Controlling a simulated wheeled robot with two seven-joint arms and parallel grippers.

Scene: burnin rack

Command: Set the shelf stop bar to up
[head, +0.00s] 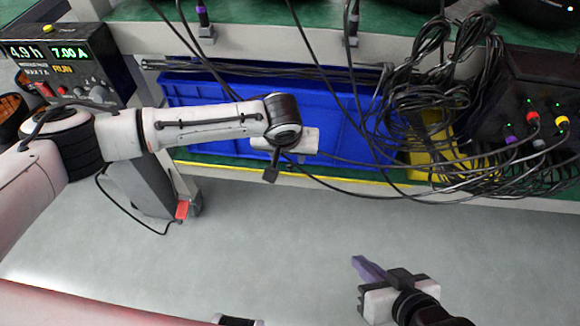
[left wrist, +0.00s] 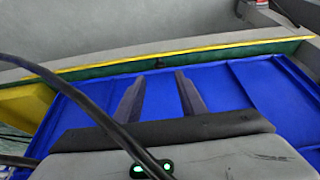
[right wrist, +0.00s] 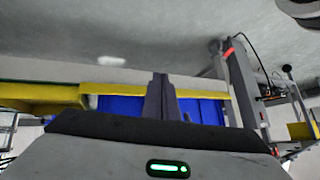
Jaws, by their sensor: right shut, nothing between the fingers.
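A thin yellow bar (head: 300,174) runs along the front edge of the lower green shelf, in front of the blue bins. I take it for the shelf stop bar; whether it is up or down I cannot tell. It crosses the left wrist view (left wrist: 150,57) beyond the fingers. My left gripper (left wrist: 158,80) is open and empty, its fingers in front of the blue surface. My right gripper (head: 362,268) is shut and empty, low over the floor and apart from the shelf.
Blue bins (head: 215,105) and a yellow bin (head: 430,165) stand on the lower shelf. Tangled black cables (head: 430,100) hang at the right and some cross near my left gripper. A power supply (head: 65,65) is at the left. The grey floor (head: 250,240) is clear.

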